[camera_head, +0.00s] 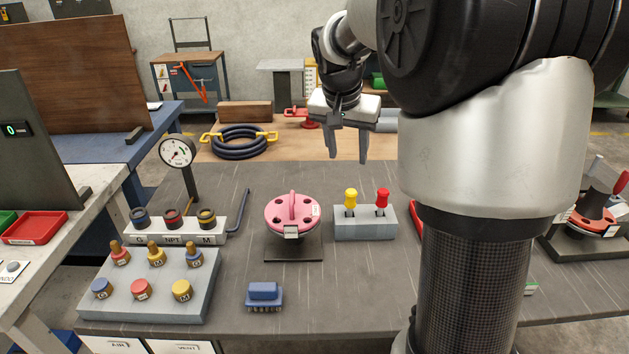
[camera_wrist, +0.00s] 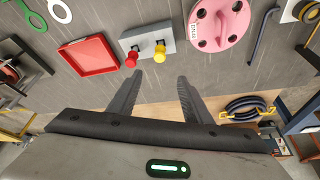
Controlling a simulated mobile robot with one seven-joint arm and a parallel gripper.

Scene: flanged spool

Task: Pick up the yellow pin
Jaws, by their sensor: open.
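The yellow pin (camera_head: 351,198) stands upright in a grey block (camera_head: 365,224) on the dark bench, left of a red pin (camera_head: 382,198). In the wrist view the yellow pin (camera_wrist: 160,51) shows beyond the fingertips, between their lines, with the red pin (camera_wrist: 131,58) to its left on the same block (camera_wrist: 147,38). My gripper (camera_head: 349,158) is open and empty, above and behind the block in the head view, with its fingers pointing down. It is apart from the pins. The gripper's fingers (camera_wrist: 160,78) also show in the wrist view.
A pink flanged disc (camera_head: 283,212) stands left of the block. A red tray (camera_wrist: 88,56) lies on the other side, mostly hidden by my arm in the head view. A blue brush (camera_head: 264,294), a fitting rack (camera_head: 150,285) and a gauge (camera_head: 177,151) stand nearby. Bare bench lies before the block.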

